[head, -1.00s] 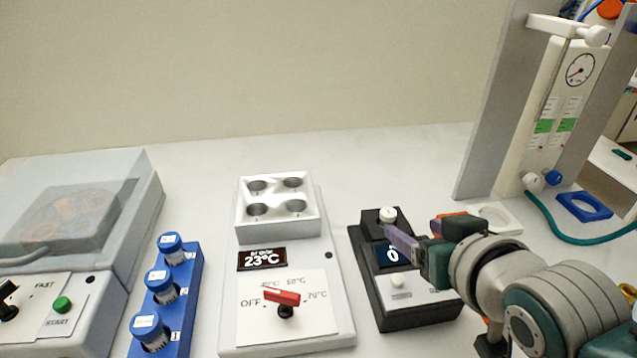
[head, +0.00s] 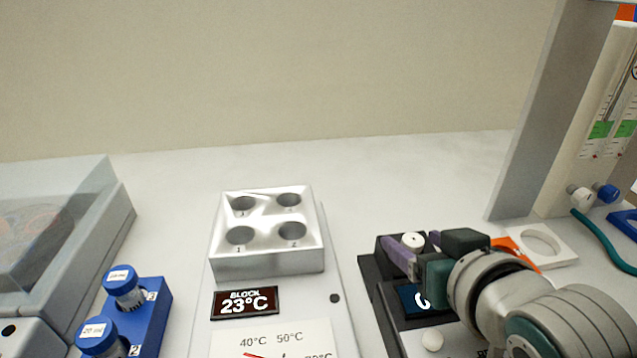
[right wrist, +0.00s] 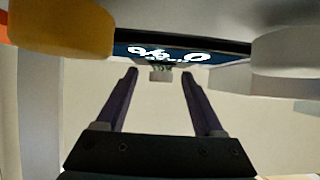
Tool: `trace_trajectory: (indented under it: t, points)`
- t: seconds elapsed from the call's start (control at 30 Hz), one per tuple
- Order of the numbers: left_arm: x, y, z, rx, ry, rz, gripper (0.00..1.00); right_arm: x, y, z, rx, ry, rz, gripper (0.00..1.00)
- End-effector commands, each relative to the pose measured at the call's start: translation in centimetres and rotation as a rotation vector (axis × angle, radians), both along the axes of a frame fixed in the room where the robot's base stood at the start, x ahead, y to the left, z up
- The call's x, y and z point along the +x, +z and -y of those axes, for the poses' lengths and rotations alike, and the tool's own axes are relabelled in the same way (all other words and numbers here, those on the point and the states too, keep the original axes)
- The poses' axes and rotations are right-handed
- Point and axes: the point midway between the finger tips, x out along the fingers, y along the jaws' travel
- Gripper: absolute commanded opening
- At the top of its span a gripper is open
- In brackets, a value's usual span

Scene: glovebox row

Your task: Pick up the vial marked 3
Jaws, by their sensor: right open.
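A white-capped piece (head: 413,240), looking like a vial top, stands at the back of a black scale-like device (head: 372,285) with a lit display. Its mark is too small to read. My right gripper (head: 408,246) is open, with a purple finger on each side of the white cap. Blue-capped vials (head: 122,281) stand in a blue rack (head: 152,318) at the left; the number 3 shows on the rack. My left gripper is not in view.
A heating block (head: 268,262) with several empty wells stands in the middle, reading 23°C. A clear-lidded machine (head: 75,225) is at far left. A grey post (head: 548,120), a white ring plate (head: 565,255) and a teal hose (head: 598,240) are at the right.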

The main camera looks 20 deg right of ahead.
Motion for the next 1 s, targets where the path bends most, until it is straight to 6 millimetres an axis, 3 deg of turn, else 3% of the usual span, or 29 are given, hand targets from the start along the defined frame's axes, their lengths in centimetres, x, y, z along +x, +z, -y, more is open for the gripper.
trace_trajectory:
  t: [0.23,0.83,1.0]
  points:
    - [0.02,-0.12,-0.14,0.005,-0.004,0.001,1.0,-0.07,-0.11,-0.05,0.0,0.0,-0.001,0.68]
    - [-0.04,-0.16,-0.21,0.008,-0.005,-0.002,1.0,-0.06,-0.12,-0.03,0.0,-0.001,-0.001,0.01]
    - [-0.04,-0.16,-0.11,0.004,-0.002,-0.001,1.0,-0.06,-0.12,-0.02,0.0,-0.001,-0.001,0.0]
